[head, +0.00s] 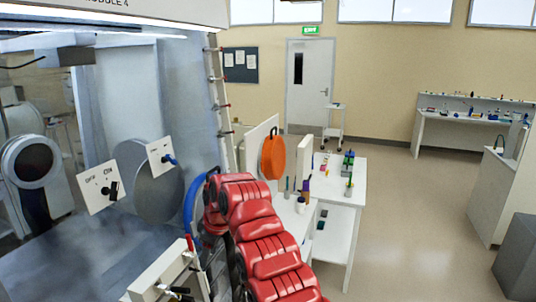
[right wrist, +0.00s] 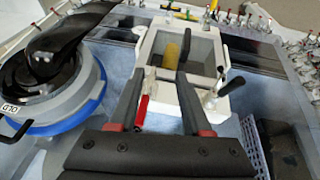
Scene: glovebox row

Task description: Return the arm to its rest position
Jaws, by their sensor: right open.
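My right arm (head: 265,235), red and segmented, rises from the bottom centre of the head view and bends beside the glovebox front. In the right wrist view my right gripper (right wrist: 160,80) is open, its two dark fingers apart with nothing between them. The fingers point toward a white box (right wrist: 148,45) with a square opening, and a yellow cylinder (right wrist: 173,50) lies inside it. I cannot tell whether the fingertips touch the box. My left gripper is not in view.
A red lever (right wrist: 142,112) and a black-knobbed clamp (right wrist: 214,98) sit by the box. The OFF/ON panel (head: 90,190) stands left of my arm.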

